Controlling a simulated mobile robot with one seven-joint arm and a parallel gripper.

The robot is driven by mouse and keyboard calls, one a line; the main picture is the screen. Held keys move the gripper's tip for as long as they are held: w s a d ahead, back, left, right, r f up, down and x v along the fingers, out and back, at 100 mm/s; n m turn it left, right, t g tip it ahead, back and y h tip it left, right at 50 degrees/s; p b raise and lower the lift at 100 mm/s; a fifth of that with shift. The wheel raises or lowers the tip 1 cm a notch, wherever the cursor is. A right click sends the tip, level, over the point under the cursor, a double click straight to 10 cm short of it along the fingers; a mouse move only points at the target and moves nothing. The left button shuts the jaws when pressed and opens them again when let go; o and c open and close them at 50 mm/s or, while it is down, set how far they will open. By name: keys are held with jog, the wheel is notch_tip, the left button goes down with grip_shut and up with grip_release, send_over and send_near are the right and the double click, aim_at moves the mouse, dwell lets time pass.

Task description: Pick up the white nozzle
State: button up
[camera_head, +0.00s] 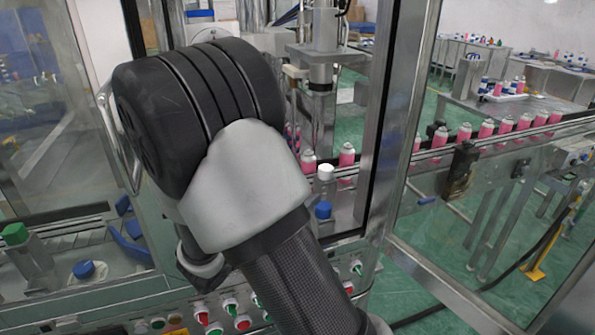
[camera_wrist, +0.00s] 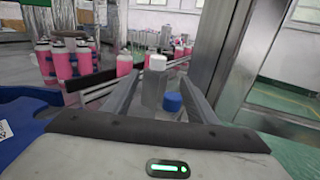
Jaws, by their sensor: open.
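A white nozzle (camera_head: 325,172) sits upright on a translucent body inside the machine, right of my arm. It also shows in the wrist view (camera_wrist: 157,63), near the picture's middle. My gripper (camera_wrist: 160,78) is open, with one grey finger on each side of the nozzle's column in the picture. I cannot tell whether the fingertips reach it; no contact shows. A blue cap (camera_head: 323,210) is just below and in front of the nozzle; in the wrist view it appears at the right finger (camera_wrist: 172,101). In the head view my arm hides the gripper.
Pink cans (camera_head: 347,155) stand on a conveyor behind the nozzle, with a row continuing right. A metal frame post (camera_head: 388,120) rises just right of the nozzle. A crimping head (camera_head: 320,70) hangs above. A green cap (camera_head: 14,234) and another blue cap (camera_head: 84,269) are at lower left.

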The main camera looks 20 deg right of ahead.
jog(key=shift+w+d+f, duration=0.1)
jog(key=shift+w, duration=0.3)
jog(key=x, duration=1.6)
jog(key=shift+w+d, duration=0.15)
jog(key=shift+d, duration=0.15)
grip_shut()
notch_tip(320, 180, up, 10)
jog(key=p, duration=0.1)
